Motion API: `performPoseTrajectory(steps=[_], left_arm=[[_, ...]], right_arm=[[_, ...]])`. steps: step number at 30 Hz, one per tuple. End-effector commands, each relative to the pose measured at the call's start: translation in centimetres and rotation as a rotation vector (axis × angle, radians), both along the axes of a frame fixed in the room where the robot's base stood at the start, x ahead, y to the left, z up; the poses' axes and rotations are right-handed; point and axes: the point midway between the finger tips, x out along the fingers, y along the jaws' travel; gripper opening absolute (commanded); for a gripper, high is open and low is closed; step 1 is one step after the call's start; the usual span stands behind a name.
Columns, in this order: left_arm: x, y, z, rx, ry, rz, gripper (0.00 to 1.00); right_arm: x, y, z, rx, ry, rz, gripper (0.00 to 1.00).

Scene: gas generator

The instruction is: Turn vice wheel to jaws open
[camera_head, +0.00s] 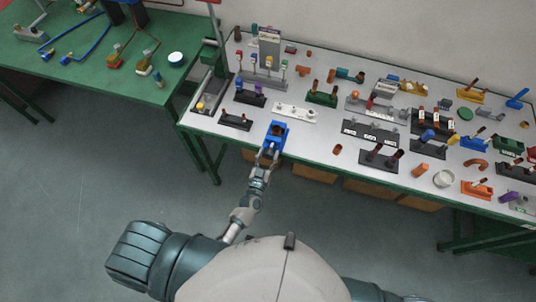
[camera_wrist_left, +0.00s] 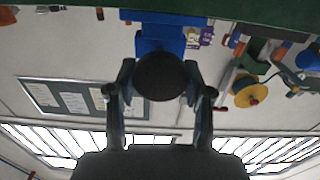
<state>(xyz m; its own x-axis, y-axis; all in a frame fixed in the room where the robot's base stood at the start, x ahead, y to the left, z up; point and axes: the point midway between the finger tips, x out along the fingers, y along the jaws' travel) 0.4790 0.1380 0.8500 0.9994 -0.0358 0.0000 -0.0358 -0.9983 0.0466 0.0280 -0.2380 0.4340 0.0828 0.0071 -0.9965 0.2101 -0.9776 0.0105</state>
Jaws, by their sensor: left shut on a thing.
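The blue vice (camera_head: 278,133) stands at the front edge of the grey-topped workbench, left of its middle. My left gripper (camera_head: 267,157) reaches it from the front, with its fingers at the vice's near side. In the left wrist view the vice body (camera_wrist_left: 160,35) is at the top, with a dark round wheel (camera_wrist_left: 162,76) in front of it. The left gripper (camera_wrist_left: 160,92) is shut on this wheel, one finger on each side. The gap between the vice jaws cannot be made out. My right gripper is not in view.
The workbench (camera_head: 310,143) holds many small fixtures. A black fixture (camera_head: 236,121) stands left of the vice and a white plate (camera_head: 295,112) lies behind it. A small brown cylinder (camera_head: 337,149) stands to the right. A green table (camera_head: 100,75) is at the left.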

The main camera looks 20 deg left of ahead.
Motion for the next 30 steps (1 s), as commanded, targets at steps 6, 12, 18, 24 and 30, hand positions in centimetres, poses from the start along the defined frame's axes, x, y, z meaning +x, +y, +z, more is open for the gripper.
performPoseTrajectory(steps=[6,12,18,24,30], left_arm=[[0.0,0.1,0.0,-0.124,0.005,0.0,0.16],[0.0,0.2,-0.1,-0.3,0.012,-0.001,0.16],[0.0,0.3,-0.2,-0.485,0.018,0.001,0.16],[0.0,0.4,-0.3,-0.647,0.024,0.001,0.16],[0.0,0.4,-0.3,-0.768,0.029,0.001,0.16]], right_arm=[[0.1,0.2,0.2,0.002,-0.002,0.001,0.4],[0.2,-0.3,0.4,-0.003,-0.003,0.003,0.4],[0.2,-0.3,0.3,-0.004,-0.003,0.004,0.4],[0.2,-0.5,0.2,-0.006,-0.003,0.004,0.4],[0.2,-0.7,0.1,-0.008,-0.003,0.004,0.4]])
